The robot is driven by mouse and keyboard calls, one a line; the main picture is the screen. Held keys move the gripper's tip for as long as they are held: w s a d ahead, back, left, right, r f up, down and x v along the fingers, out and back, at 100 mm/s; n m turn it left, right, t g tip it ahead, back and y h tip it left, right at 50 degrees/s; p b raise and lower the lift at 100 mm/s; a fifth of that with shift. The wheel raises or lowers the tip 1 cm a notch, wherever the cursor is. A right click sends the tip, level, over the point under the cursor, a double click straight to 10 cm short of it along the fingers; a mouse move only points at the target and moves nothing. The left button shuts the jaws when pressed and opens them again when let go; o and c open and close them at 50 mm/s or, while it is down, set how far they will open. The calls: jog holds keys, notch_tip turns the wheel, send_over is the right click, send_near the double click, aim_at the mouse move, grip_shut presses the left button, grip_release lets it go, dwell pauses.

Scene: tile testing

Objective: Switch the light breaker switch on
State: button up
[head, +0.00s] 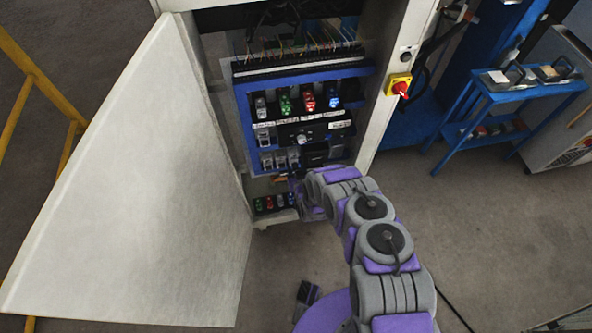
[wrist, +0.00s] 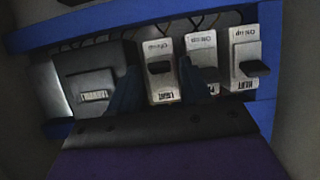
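In the wrist view, the light breaker switch (wrist: 162,85) is a white module with "On=up" at its top, a label reading LIGHT at its bottom and a dark lever. My gripper (wrist: 157,85) is open, its two dark blue fingers on either side of this switch, nothing held. The right finger covers part of the middle breaker (wrist: 203,55). I cannot tell whether the fingers touch anything. In the head view, my gripper is at the cabinet's lower part, fingers not clearly visible, by the row of small breakers (head: 280,160).
A third breaker (wrist: 245,50) stands at the right, and a grey module (wrist: 90,85) at the left. The cabinet door (head: 150,180) stands open on the left. A red and yellow knob (head: 400,87) is on the cabinet's right side. A blue cart (head: 490,100) stands farther right.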

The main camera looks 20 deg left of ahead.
grip_shut()
jog(key=shift+w+r+g+h+p, duration=0.2)
jog(key=shift+r+g+h+p, duration=0.4)
jog(key=shift+p, duration=0.4)
jog(key=shift+w+a+r+g+h+p, duration=0.1)
jog(key=shift+r+g+h+p, duration=0.25)
jog(key=shift+g, duration=0.55)
jog(key=shift+w+a+r+g+h, duration=0.15)
jog(key=shift+r+g+h, duration=0.25)
jog(key=shift+g, duration=0.4)
jog(key=shift+f, duration=0.1)
jog(key=shift+o, duration=0.7)
grip_release()
jog(key=shift+f, duration=0.1)
jog(key=p+v, duration=0.3)
jog(key=v, duration=1.4)
jog(key=shift+p, duration=0.3)
